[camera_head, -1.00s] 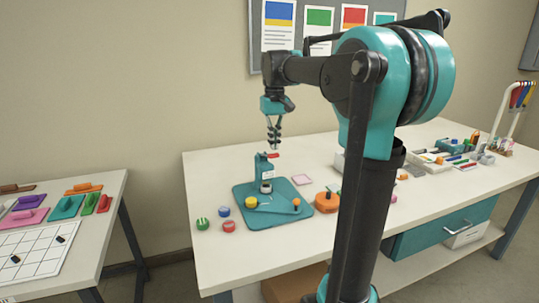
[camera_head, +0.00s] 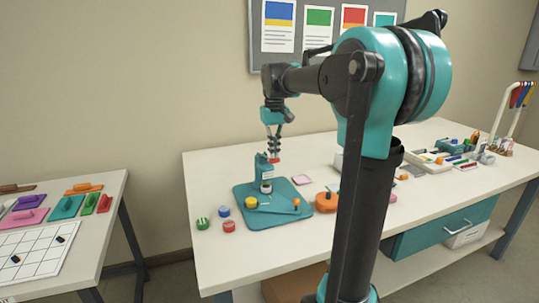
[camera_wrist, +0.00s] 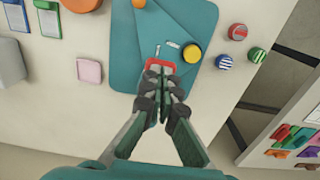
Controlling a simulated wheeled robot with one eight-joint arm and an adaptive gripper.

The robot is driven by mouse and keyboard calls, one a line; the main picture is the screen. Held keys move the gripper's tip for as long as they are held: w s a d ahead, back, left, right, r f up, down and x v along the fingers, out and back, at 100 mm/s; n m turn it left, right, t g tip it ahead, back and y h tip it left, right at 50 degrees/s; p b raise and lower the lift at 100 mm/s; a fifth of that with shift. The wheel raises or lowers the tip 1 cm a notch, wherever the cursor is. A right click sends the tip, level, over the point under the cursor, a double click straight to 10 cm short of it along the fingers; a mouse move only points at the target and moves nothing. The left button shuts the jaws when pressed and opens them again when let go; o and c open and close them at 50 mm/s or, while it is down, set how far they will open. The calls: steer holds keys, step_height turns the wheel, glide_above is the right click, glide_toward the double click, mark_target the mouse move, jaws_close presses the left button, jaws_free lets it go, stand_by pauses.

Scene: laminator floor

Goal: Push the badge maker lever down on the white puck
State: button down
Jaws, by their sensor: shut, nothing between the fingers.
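The badge maker has a teal base plate (camera_head: 243,192) on the white table, with a teal upright press body (camera_head: 263,169). Its lever ends in a red grip (camera_head: 273,161), which also shows in the wrist view (camera_wrist: 180,68). A white puck (camera_head: 266,187) sits under the press head in the head view; I cannot make it out in the wrist view. My gripper (camera_head: 274,157) is shut and empty, pointing down with its fingertips at the red grip. In the wrist view the fingertips (camera_wrist: 161,85) overlap the grip; whether they touch it is hard to tell.
A yellow puck (camera_head: 251,202) and an orange knob (camera_head: 296,203) are on the base plate. Green (camera_head: 202,223), blue (camera_head: 224,212) and red (camera_head: 229,226) pucks lie to its left.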

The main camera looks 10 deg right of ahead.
step_height(320, 180, down, 6)
steer(key=shift+f, duration=0.2)
stand_by(1.1)
steer(key=shift+r, duration=5.5)
